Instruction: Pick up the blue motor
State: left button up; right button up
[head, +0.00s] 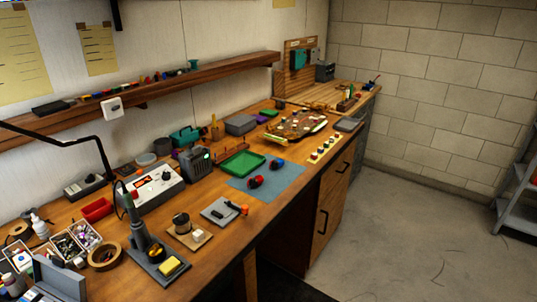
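A light blue mat (264,190) lies near the front edge of the workbench. Two small motor-like parts rest on it. The nearer part (255,182) looks red and dark. Neither of my grippers is in view, and nothing is seen touching the two parts.
A wall shelf (150,86) runs above. Open floor (400,215) lies in front, with a grey rack (520,200) at right.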

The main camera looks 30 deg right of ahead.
aim_at(276, 164)
jog(key=z, duration=1)
jog(key=i+l+u, duration=0.4)
jog(key=i+l, duration=0.2)
jog(key=i, duration=0.15)
